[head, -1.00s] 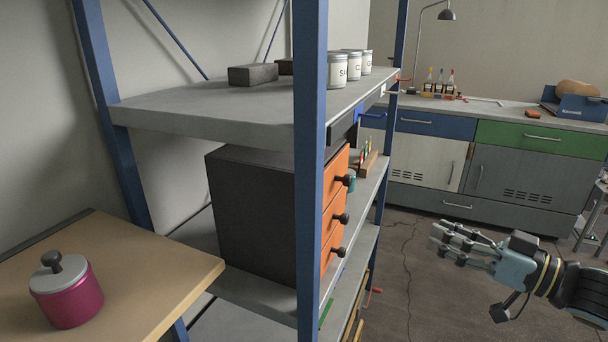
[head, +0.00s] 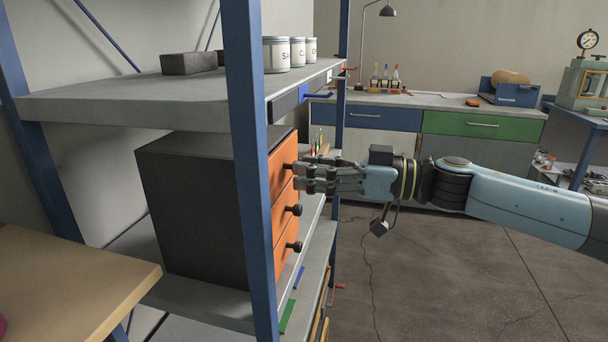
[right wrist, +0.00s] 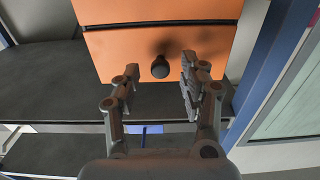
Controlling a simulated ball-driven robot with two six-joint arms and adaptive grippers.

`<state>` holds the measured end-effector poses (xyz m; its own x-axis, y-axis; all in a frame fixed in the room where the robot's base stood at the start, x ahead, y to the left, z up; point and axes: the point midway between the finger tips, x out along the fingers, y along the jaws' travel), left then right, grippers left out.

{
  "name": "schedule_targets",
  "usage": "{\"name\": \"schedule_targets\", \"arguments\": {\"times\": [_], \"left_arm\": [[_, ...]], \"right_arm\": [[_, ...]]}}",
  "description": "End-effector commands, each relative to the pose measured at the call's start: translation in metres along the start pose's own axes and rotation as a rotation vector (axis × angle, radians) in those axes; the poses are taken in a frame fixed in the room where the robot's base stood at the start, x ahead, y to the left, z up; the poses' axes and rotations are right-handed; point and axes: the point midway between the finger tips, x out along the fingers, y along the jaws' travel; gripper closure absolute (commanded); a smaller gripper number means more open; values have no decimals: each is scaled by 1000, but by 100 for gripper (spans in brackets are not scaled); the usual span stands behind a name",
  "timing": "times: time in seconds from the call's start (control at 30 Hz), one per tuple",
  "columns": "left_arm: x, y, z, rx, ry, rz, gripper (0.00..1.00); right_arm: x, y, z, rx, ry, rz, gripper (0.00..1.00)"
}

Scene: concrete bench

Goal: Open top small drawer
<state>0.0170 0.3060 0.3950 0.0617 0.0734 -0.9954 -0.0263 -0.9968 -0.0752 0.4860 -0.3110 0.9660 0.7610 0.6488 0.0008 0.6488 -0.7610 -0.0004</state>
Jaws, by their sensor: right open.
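A dark cabinet (head: 190,210) with three orange drawers stands on the middle shelf of the rack. Its top small drawer (head: 281,156) is closed, with a dark round knob (head: 288,166). My right gripper (head: 299,176) is open at this drawer, its fingertips close to the knob and partly covering the drawer front. In the right wrist view, the knob (right wrist: 160,67) on an orange drawer front (right wrist: 120,57) appears between the two spread fingers (right wrist: 158,72). I cannot tell whether a finger touches it. My left gripper is out of view.
A blue rack post (head: 252,150) stands in front of the cabinet's side. A wooden tabletop (head: 70,280) is at lower left. The floor to the right is clear.

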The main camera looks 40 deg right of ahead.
Motion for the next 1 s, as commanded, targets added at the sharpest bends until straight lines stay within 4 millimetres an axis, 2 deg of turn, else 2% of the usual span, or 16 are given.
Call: {"name": "schedule_targets", "arguments": {"times": [0.2, 0.5, 0.83, 1.0], "left_arm": [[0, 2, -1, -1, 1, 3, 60], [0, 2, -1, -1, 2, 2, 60], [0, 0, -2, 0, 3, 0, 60], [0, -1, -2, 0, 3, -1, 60]], "right_arm": [[14, 0, -1, 0, 0, 1, 57], [15, 0, -1, 0, -2, 0, 57], [15, 0, 0, 0, -2, 0, 100], [15, 0, 0, 0, -2, 0, 100]]}}
